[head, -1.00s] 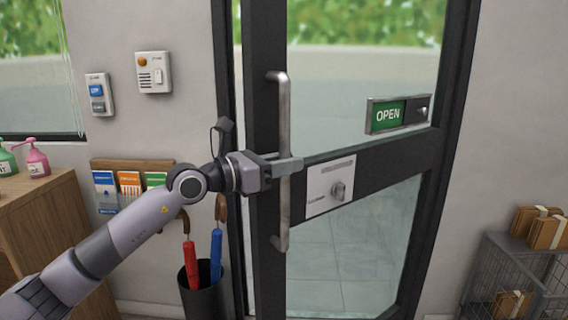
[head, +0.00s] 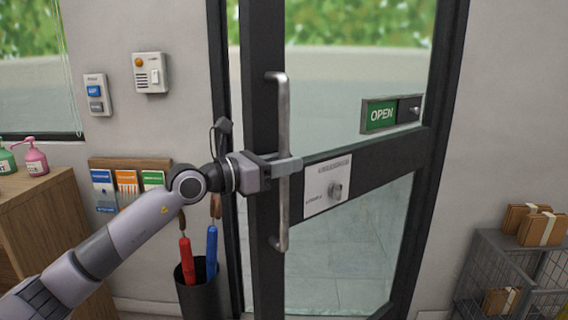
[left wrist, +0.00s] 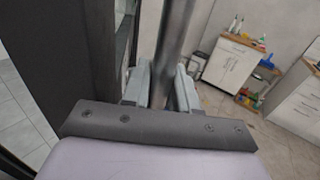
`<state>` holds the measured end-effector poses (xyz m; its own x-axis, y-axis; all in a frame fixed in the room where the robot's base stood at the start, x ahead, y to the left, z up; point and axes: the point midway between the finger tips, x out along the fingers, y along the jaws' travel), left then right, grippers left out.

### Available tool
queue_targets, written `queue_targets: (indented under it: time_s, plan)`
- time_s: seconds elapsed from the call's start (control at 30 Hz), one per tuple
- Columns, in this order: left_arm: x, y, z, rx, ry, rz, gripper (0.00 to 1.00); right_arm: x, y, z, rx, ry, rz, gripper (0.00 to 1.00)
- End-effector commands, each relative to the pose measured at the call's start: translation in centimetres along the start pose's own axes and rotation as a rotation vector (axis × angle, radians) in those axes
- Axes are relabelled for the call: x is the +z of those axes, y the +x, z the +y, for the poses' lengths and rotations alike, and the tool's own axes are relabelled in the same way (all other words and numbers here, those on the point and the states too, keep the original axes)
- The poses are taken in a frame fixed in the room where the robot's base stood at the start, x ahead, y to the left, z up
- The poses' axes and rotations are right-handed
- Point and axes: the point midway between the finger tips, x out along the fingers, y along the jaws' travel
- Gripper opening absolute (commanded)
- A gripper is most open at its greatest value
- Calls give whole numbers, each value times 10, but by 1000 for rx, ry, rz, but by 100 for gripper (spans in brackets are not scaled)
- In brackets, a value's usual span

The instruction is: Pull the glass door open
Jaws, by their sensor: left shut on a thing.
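The glass door (head: 350,232) has a dark frame and stands ajar, its left edge swung toward me. A long vertical metal handle (head: 283,115) is fixed to its left stile. My left gripper (head: 287,167) is shut on the handle near its middle. In the left wrist view the handle (left wrist: 175,45) runs between the two fingers (left wrist: 161,88). My right gripper is not in view.
An umbrella stand (head: 203,295) with red and blue umbrellas stands left of the door, below a leaflet rack (head: 130,163). A wooden counter (head: 35,215) is at the left. A wire cage (head: 500,275) with parcels is at the lower right.

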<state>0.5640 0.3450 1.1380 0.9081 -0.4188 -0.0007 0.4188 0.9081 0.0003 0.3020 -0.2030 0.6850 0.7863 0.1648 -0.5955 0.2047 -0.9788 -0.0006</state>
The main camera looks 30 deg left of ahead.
Motion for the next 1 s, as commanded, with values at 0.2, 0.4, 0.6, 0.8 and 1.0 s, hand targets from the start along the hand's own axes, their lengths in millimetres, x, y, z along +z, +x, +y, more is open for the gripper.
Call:
queue_targets:
  time_s: [0.2,0.4,0.6,0.8,1.0]
  plan:
    - [1,0,0,0,0,-3,46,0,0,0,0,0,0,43]
    - [0,0,0,0,0,-1,46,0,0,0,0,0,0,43]
    - [-2,-11,1,2,0,0,46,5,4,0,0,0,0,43]
    - [-4,-34,1,2,1,1,46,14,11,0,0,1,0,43]
    - [-4,-54,1,2,-1,0,46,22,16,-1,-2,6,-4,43]
